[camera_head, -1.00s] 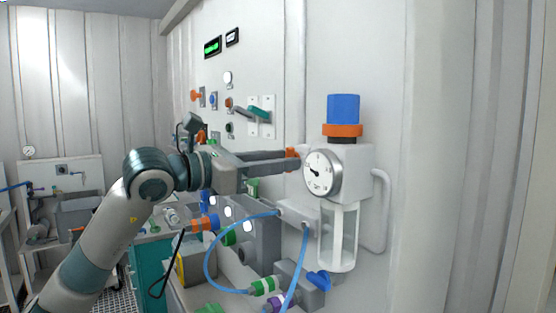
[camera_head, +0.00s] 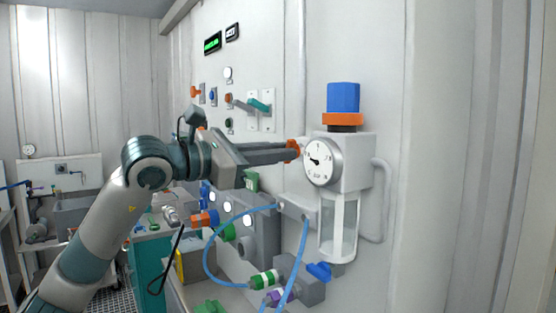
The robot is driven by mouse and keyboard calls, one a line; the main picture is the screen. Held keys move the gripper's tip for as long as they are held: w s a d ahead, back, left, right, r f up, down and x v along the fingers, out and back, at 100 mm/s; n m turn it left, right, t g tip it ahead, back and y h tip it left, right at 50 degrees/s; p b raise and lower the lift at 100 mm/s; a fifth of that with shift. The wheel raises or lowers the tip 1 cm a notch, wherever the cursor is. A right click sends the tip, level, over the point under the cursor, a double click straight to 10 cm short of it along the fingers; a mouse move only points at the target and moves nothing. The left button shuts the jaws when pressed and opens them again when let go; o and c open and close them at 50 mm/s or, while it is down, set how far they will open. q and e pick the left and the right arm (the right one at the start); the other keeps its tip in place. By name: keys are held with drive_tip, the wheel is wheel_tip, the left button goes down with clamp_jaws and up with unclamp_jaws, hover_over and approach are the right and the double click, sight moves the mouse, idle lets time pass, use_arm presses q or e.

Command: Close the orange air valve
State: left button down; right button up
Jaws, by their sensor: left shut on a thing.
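The orange air valve (camera_head: 293,150) shows as a small orange piece on the left side of the grey filter-regulator unit, just left of the round white gauge (camera_head: 322,161). My left gripper (camera_head: 288,152) reaches in from the left, and its fingers are shut on the orange valve, hiding most of it. The regulator has a blue knob (camera_head: 343,97) with an orange ring on top and a clear bowl (camera_head: 338,228) below. My right gripper is not in view.
A wall panel holds several buttons, a teal switch lever (camera_head: 259,106) and a green display (camera_head: 212,43). Blue hoses (camera_head: 210,262) loop below the gripper near a grey valve block (camera_head: 298,285). Open wall lies right of the regulator.

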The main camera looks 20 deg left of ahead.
use_arm(q)
drive_tip(key=shift+f+m+b, duration=0.1)
drive_tip(key=shift+m+b, duration=3.05)
drive_tip(key=shift+m, duration=3.75)
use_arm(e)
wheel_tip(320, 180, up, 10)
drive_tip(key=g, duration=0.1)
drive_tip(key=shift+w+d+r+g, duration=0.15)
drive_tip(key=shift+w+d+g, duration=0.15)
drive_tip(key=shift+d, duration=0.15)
use_arm(q)
drive_tip(key=c, duration=1.8)
unclamp_jaws()
drive_tip(key=shift+s, duration=0.1)
